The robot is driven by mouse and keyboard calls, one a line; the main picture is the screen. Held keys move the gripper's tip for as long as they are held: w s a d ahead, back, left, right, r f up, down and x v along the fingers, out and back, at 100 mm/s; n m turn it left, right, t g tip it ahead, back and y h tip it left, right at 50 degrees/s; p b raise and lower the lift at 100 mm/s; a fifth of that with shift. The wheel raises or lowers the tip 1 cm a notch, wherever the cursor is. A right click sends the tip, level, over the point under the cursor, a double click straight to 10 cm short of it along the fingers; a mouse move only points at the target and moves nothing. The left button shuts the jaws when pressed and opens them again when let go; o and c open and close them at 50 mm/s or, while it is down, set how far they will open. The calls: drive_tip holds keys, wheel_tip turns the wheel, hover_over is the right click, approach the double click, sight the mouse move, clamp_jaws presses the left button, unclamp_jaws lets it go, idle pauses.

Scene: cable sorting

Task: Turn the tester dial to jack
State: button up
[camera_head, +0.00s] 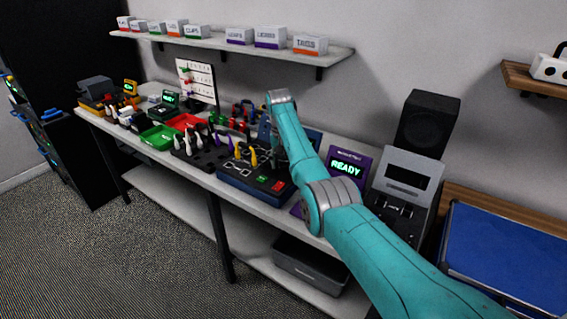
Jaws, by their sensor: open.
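A purple device with a lit green READY screen (346,168) stands on the bench right of my arm. A blue box with a dark top panel (240,186) lies left of my arm, with yellow pegs, a small green mark and a red patch on it. I cannot make out a dial or the word jack on either one, and cannot tell which is the tester. My teal arm reaches from the lower right up over the bench and covers part of both. Its grey end joint is above the back of the bench. My gripper is not visible beyond it.
A red tray (186,121), a green tray (158,138) and a dark rack of pegs (203,158) fill the bench to the left. A grey machine (402,176) and black speaker (428,122) stand right. A shelf with labelled boxes (230,43) hangs above.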

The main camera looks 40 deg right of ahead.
drive_tip(key=shift+f, duration=0.1)
drive_tip(key=c, duration=1.1)
drive_tip(key=n, duration=0.4)
drive_tip(key=shift+n, duration=0.3)
drive_tip(key=shift+a+n, duration=0.1)
drive_tip(key=shift+n, duration=1.9)
drive_tip(key=o, duration=1.1)
